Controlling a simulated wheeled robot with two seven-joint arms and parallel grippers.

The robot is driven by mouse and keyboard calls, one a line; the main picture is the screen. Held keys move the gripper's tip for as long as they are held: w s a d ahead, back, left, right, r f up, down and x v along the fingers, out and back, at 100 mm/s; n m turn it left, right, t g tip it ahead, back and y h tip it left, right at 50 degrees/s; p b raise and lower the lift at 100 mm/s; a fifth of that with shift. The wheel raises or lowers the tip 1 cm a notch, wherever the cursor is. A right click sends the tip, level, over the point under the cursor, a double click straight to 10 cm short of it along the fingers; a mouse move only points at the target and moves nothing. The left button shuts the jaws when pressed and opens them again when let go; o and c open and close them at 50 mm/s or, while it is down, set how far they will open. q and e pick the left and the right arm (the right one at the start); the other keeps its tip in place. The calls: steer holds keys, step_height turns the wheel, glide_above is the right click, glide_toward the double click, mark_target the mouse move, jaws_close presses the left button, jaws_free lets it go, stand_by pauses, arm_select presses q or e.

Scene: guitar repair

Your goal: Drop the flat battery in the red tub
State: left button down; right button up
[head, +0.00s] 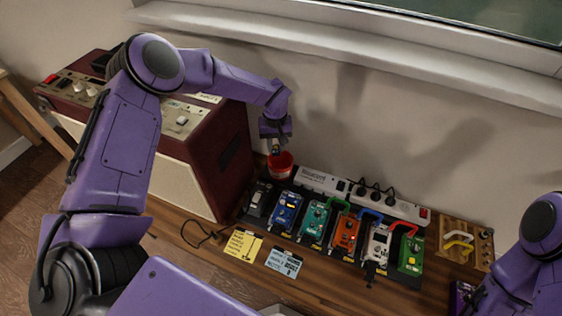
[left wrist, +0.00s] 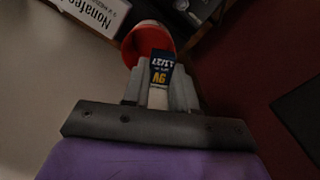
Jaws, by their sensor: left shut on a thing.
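The red tub (head: 281,166) stands behind the pedal row, beside the maroon amplifier, in the head view. It also shows in the left wrist view (left wrist: 138,38), just beyond my fingertips. My left gripper (head: 274,148) is above the tub, pointing down. In the left wrist view it is shut on the flat battery (left wrist: 160,72), a dark blue and white block with yellow "9V" lettering. The battery's far end overlaps the tub's opening in that view. I cannot tell how far it is above or inside the rim. My right gripper is not in view.
The maroon amplifier (head: 232,150) stands close left of the tub. A white power strip (head: 322,184) with black plugs lies to its right. Several pedals, including a blue one (head: 286,211), line the board in front. Yellow (head: 243,246) and blue notes lie on the wooden bench.

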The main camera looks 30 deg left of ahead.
mark_target(275, 143)
arm_select(q)
steer(key=shift+w+a+f+n, duration=0.15)
steer(key=shift+w+a+f, duration=0.15)
steer(key=shift+w+f, duration=0.25)
steer(key=shift+w+a+f+n, duration=0.15)
steer(key=shift+w+a+f, duration=0.15)
steer(key=shift+w+f, duration=0.2)
steer(key=f+b, duration=0.4)
steer(key=f, duration=0.1)
steer(key=shift+s, duration=0.2)
steer(key=c, duration=0.8)
jaws_free()
step_height(275, 143, up, 10)
steer(key=shift+r+b, duration=0.25)
steer(key=shift+b, duration=0.25)
